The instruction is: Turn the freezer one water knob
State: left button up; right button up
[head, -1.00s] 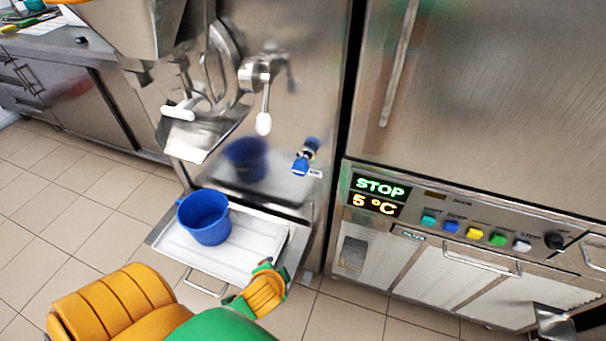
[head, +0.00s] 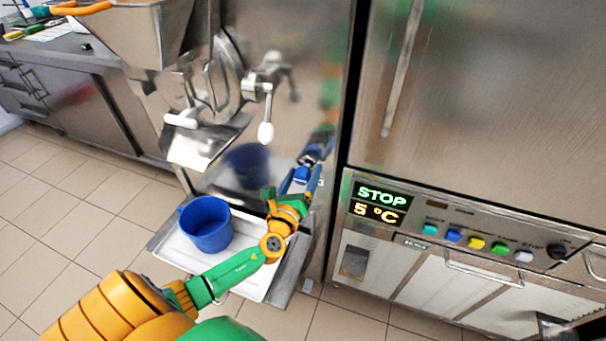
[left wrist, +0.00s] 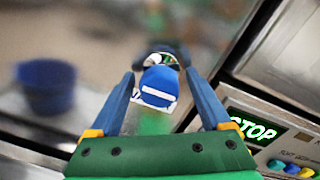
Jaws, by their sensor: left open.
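The blue water knob (left wrist: 157,88) sits on the freezer's steel front. In the left wrist view it lies between the two fingers, a little beyond their tips, with a gap on each side. In the head view the knob (head: 303,173) is partly covered by my left gripper (head: 301,184), which is open and reaches up to it from below. I cannot tell from the head view whether a finger touches it. My right gripper is not seen clearly in these views.
A blue bucket (head: 205,225) stands on the white tray (head: 178,250) below the spout, left of my forearm. A panel with a STOP display (head: 381,195) and coloured buttons is to the right.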

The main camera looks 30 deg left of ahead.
pick_arm(q)
grip_shut()
jog(key=shift+n, duration=0.3)
jog(key=shift+f+n+b, duration=0.1)
jog(key=shift+n+b, duration=0.5)
jog(key=shift+n, duration=0.4)
jog(key=n+b, duration=0.1)
jog(key=n, duration=0.6)
jog(key=shift+b, duration=0.4)
jog(key=shift+n+g, duration=0.3)
jog(key=shift+n, duration=1.5)
